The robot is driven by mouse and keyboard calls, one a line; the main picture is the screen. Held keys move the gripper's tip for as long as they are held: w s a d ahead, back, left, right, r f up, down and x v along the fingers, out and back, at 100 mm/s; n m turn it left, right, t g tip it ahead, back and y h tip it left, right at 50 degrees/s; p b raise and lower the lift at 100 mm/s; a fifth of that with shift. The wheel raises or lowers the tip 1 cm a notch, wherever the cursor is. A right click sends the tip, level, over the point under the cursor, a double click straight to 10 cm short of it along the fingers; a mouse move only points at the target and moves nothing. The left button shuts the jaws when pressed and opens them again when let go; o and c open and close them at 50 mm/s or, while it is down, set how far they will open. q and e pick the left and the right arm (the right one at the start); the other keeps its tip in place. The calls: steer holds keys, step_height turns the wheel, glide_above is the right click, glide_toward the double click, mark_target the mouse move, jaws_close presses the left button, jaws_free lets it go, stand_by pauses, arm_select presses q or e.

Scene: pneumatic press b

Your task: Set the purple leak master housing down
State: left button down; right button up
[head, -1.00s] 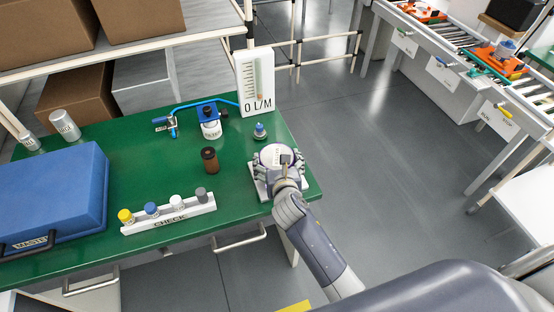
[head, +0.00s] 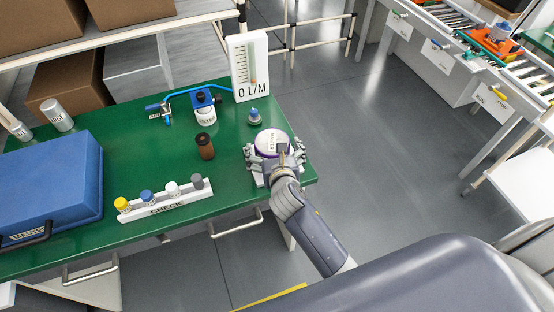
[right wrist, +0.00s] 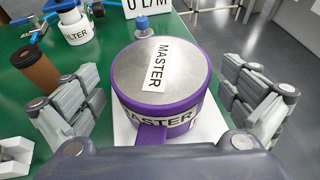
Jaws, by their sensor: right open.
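The purple master housing (head: 271,142) stands upright near the right edge of the green table. It has a grey metal top and MASTER labels, and shows large in the right wrist view (right wrist: 165,80). A white plate (right wrist: 124,135) lies beneath it; contact at its base is hidden. My right gripper (head: 275,155) is open around the housing. In the right wrist view its fingers (right wrist: 165,100) stand on both sides, with visible gaps to the purple wall. My left gripper is not in view.
A blue-capped fitting (head: 254,116) and the flow meter (head: 248,68) stand behind the housing. A brown cylinder (head: 205,147), a white-and-blue filter (head: 205,108) and the CHECK rack (head: 165,203) are to the left. A blue case (head: 50,185) fills the table's left side.

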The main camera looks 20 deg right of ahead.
steer(key=v, duration=1)
steer(key=shift+b, duration=0.35)
